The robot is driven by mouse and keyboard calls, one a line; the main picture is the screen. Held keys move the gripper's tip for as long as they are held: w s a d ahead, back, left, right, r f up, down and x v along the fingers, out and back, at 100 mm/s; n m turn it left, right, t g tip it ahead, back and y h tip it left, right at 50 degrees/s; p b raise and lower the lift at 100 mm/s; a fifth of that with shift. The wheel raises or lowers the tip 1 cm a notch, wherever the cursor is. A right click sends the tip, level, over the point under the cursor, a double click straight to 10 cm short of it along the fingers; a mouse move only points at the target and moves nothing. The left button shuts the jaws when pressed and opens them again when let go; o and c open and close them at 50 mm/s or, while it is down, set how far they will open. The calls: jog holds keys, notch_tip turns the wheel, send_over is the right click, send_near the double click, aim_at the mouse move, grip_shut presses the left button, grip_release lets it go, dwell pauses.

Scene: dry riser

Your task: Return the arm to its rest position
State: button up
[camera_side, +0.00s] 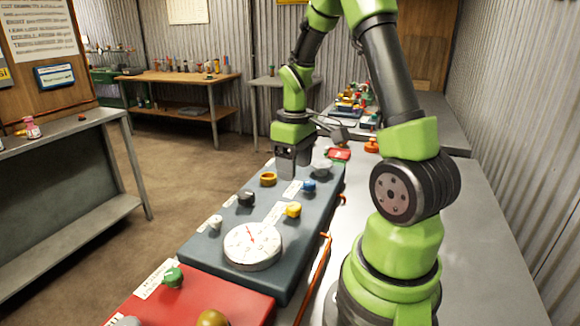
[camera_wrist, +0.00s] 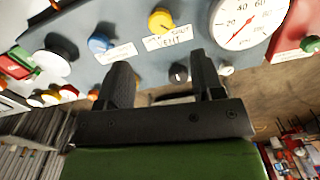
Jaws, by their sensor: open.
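My green and black arm stands at the right in the side view, bent over a grey-blue panel (camera_side: 213,243). A small dark knob (camera_wrist: 179,73) shows beyond the gap between the fingers. Whether the fingertips touch the panel cannot be told.
The panel carries a white dial gauge (camera_side: 252,247), a yellow knob (camera_side: 293,210), a blue knob (camera_side: 309,186) and a black knob (camera_side: 246,199). A red panel (camera_side: 215,297) with a green knob (camera_side: 173,277) lies nearer. An orange rail (camera_side: 316,277) runs along the right edge.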

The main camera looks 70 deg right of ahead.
jog(key=a+r+m+t, duration=0.1)
jog(key=a+r+t, duration=0.3)
jog(key=a+r, duration=0.7)
jog(key=s+a+r+m+t+y, duration=0.1)
jog(key=s+a+r+t+y, duration=0.1)
jog(key=s+a, duration=0.4)
notch_tip(320, 180, up, 2)
jog(key=a+t, duration=0.1)
jog(key=a, duration=0.1)
jog(key=shift+s+a, duration=0.25)
jog(key=shift+a, duration=0.15)
dwell(0.8)
